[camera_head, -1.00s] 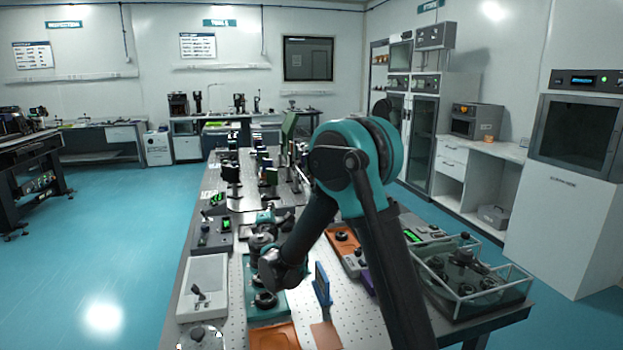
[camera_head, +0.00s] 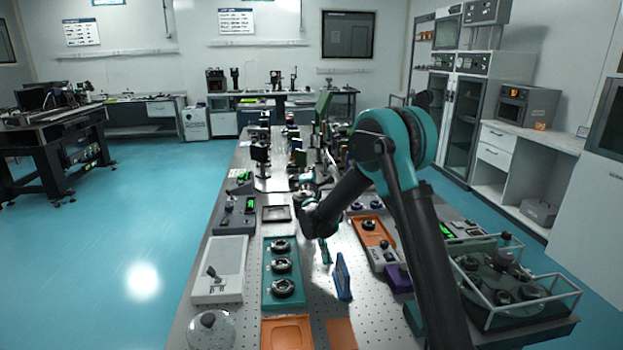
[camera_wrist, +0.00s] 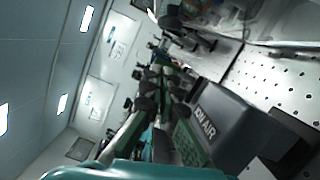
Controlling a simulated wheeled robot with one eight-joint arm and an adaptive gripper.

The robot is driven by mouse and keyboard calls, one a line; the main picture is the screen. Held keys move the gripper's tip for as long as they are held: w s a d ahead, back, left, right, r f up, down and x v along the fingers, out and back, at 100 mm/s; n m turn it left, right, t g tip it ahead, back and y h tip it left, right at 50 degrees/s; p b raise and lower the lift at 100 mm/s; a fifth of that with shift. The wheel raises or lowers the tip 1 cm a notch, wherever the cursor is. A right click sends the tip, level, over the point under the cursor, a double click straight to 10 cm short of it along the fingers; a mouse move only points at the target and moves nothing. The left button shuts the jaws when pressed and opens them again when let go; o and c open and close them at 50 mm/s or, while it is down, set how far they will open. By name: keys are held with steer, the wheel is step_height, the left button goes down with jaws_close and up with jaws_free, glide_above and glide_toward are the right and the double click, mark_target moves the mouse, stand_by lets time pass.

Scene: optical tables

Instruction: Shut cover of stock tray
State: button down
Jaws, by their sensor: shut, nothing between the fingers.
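A teal tray (camera_head: 282,298) holding three dark round parts lies on the perforated bench in the head view; I cannot tell whether it is the stock tray, and I make out no cover on it. My gripper shows in the wrist view (camera_wrist: 160,90), its dark fingers shut and empty. In that view a dark grey box (camera_wrist: 235,125) with white lettering is beside the fingers; I cannot tell whether they touch. In the head view my wrist hangs over the bench behind the teal tray, and the fingers are hard to make out.
A pale tray (camera_head: 232,255) with a lever and a clear dome (camera_head: 211,331) are at the left edge. An orange tray (camera_head: 287,333), a blue upright plate (camera_head: 342,276) and an orange-topped unit (camera_head: 372,232) are nearby. A clear-walled case (camera_head: 530,278) is at right.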

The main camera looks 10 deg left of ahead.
steer(key=shift+w+d+r, duration=0.1)
steer(key=shift+d+r, duration=0.05)
steer(key=shift+d, duration=0.45)
steer(key=shift+w+d+r, duration=0.1)
steer(key=shift+d+r, duration=0.1)
steer(key=shift+d, duration=0.4)
steer(key=shift+w+d+r, duration=0.1)
steer(key=shift+d+r, duration=0.05)
steer(key=shift+d, duration=0.45)
steer(key=shift+d, duration=0.1)
